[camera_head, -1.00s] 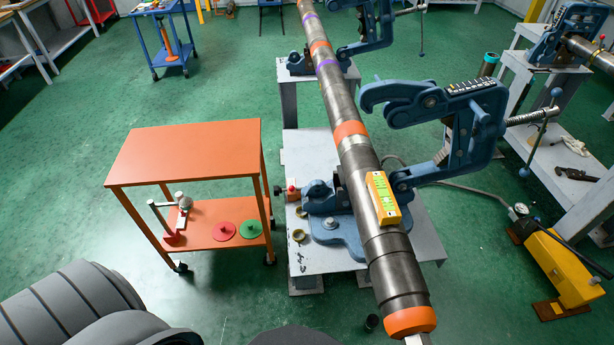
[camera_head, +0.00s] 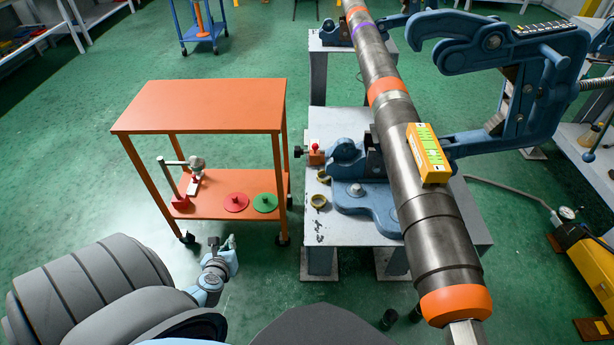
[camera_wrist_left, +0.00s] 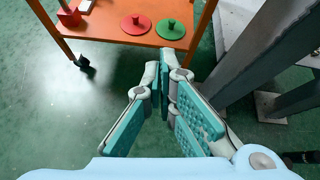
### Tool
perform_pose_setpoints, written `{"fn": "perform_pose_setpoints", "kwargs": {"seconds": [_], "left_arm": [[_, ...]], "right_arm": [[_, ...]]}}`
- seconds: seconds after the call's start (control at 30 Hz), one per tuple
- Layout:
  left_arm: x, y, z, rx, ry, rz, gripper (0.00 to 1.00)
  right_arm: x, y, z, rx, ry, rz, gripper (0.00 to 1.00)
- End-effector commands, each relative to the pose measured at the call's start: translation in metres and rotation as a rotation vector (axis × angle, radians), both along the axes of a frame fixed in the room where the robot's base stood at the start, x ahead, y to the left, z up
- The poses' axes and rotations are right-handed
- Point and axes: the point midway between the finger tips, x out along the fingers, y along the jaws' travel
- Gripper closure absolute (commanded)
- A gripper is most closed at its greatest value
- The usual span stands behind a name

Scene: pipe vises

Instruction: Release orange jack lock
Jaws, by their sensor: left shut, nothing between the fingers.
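A small orange-red block with a dark knob on its left side, which looks like the orange jack lock (camera_head: 316,154), sits on the left edge of the grey vise stand (camera_head: 330,232). Its fine detail is too small to read. My left gripper (camera_head: 231,243) is low in front of the orange cart, left of the stand and well apart from the block. In the left wrist view the gripper (camera_wrist_left: 165,72) has its teal-padded fingers brought together at the tips, empty. The block does not show in that view. My right gripper is not in view.
The orange cart (camera_head: 205,105) stands left of the stand, with red (camera_head: 236,202) and green (camera_head: 265,203) discs on its lower shelf. A long pipe (camera_head: 425,190) lies in the blue vise (camera_head: 520,60), carrying a yellow level (camera_head: 428,153). A yellow pump (camera_head: 585,275) is at right.

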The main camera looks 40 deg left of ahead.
Motion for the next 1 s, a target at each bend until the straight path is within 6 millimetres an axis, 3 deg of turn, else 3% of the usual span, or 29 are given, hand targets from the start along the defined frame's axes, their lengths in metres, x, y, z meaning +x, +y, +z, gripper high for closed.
{"fn": "perform_pose_setpoints", "kwargs": {"seconds": [0.03,0.1,0.2,0.33,0.5,0.77,1.0], "left_arm": [[0.040,0.011,-0.008,0.319,0.027,-0.216,1.00],[0.087,0.004,0.039,0.838,0.075,-0.470,1.00],[0.123,-0.032,0.096,1.465,0.112,-0.635,1.00],[0.134,-0.075,0.138,1.945,0.129,-0.656,1.00],[0.134,-0.088,0.156,2.077,0.136,-0.641,1.00],[0.137,-0.087,0.157,2.068,0.137,-0.643,1.00],[0.167,-0.086,0.166,2.065,0.134,-0.638,1.00]], "right_arm": [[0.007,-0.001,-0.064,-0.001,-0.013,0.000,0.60],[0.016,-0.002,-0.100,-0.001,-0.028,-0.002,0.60],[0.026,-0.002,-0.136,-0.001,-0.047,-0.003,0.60],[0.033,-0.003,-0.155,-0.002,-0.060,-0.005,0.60],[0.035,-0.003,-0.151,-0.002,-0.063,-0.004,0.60],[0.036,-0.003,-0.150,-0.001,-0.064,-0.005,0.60],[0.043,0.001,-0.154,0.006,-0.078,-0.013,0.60]]}}
